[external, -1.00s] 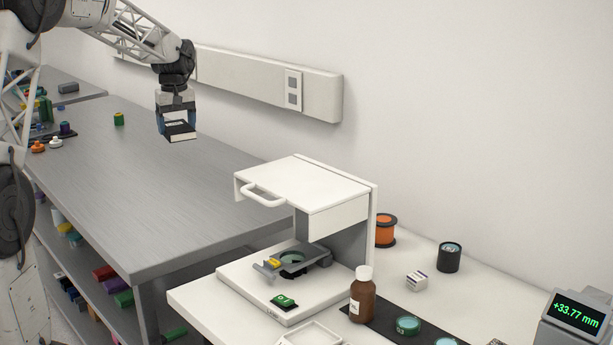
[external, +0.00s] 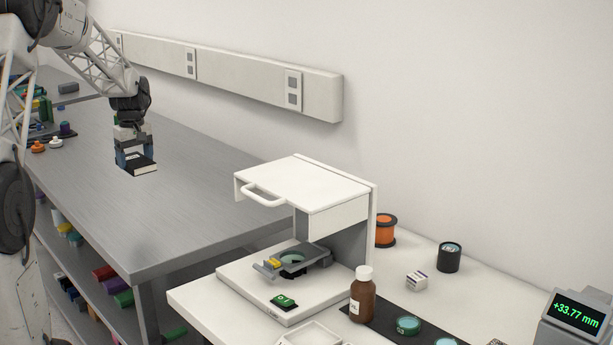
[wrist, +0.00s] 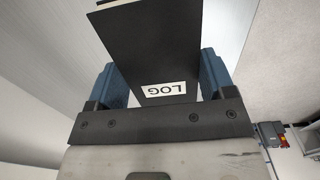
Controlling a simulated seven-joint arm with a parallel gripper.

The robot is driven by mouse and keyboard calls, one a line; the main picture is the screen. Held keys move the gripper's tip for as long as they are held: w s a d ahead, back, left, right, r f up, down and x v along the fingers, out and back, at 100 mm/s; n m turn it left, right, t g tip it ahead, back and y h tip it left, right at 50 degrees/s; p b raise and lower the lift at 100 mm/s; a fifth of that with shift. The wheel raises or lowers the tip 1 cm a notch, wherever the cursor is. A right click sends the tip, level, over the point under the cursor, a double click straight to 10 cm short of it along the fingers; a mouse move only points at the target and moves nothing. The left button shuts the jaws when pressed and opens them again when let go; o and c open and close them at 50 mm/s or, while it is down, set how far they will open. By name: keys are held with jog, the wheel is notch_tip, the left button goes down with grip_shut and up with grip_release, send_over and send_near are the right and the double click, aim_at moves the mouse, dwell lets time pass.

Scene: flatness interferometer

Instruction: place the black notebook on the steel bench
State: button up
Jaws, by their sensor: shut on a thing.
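The black notebook (external: 142,168) has pale page edges and a white label; in the wrist view the notebook (wrist: 150,45) shows the label reading LOG. My gripper (external: 134,160) is shut on it, with a blue finger on either side; the gripper also shows in the wrist view (wrist: 166,82). The notebook lies roughly flat, low over the grey steel bench (external: 205,210). I cannot tell whether its underside touches the bench top.
The bench top around the notebook is clear. Orange and white knobbed pieces (external: 38,147) stand at the bench's far left. A white instrument with a handled cover (external: 310,180) stands on the white table at the front. A wall trunking (external: 240,80) runs behind the bench.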

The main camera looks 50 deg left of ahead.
notch_tip(320, 180, down, 9)
jog(key=shift+r, duration=0.15)
jog(key=shift+w+a, duration=0.1)
send_over(158, 191)
jog(key=shift+s+d+f, duration=0.25)
jog(key=shift+s+f, duration=0.1)
jog(key=shift+f, duration=0.3)
dwell(0.4)
jog(key=shift+w+a+f, duration=0.1)
jog(key=shift+w+a, duration=0.2)
jog(key=shift+w, duration=0.05)
jog(key=shift+f, duration=1.7)
jog(key=shift+f, duration=0.1)
jog(key=o, duration=0.9)
jog(key=shift+o, duration=0.2)
